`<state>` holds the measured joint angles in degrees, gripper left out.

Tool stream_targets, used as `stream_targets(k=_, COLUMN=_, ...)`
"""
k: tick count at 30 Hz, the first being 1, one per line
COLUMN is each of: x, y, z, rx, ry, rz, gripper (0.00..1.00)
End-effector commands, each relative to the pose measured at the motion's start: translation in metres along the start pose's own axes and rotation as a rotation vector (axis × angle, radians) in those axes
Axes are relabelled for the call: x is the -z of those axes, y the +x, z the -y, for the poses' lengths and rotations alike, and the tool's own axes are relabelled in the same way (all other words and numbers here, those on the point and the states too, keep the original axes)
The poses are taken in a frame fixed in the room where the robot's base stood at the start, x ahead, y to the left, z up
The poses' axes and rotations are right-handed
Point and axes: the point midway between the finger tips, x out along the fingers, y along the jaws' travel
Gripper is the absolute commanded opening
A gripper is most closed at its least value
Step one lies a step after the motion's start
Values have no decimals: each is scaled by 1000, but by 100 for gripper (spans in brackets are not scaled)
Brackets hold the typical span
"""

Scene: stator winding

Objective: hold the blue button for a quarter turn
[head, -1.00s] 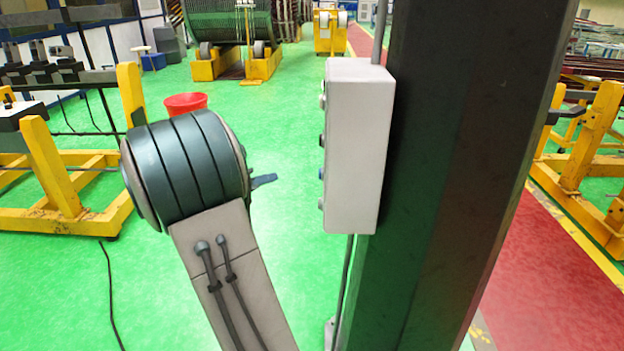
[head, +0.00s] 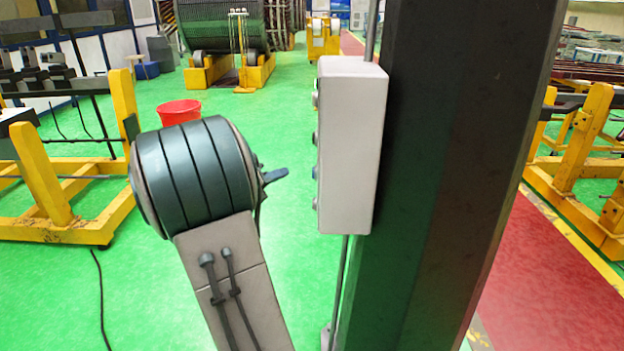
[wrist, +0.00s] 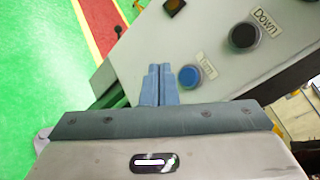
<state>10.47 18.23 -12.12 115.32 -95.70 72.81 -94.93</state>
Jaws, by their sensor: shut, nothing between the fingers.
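The blue button (wrist: 190,76) shows in the wrist view on the pale face of a control box, beside a small label. It is round with a dark rim. In the head view the control box (head: 350,150) is seen nearly edge-on, and the blue button (head: 316,172) is a small bump on its left side. My gripper (wrist: 158,82) has its blue fingers together and empty, just left of the button in the wrist view. In the head view my gripper (head: 277,175) points at the button side with a gap between them.
A black button labelled Down (wrist: 244,35) and an orange-centred button (wrist: 174,5) sit on the same face. The box is fixed to a dark column (head: 440,170). A red bucket (head: 180,111) and yellow frames stand behind on green floor.

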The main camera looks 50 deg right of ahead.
Motion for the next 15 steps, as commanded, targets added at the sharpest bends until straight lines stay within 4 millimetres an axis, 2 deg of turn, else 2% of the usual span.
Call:
stream_targets(k=1, x=7, y=6, z=2, rx=2, ry=2, rz=-3, gripper=0)
stream_targets(k=7, x=15, y=21, z=15, rx=1, ry=-1, rz=-1, gripper=0)
stream_targets(k=15, x=21, y=28, z=21, rx=0, ry=0, rz=0, gripper=0)
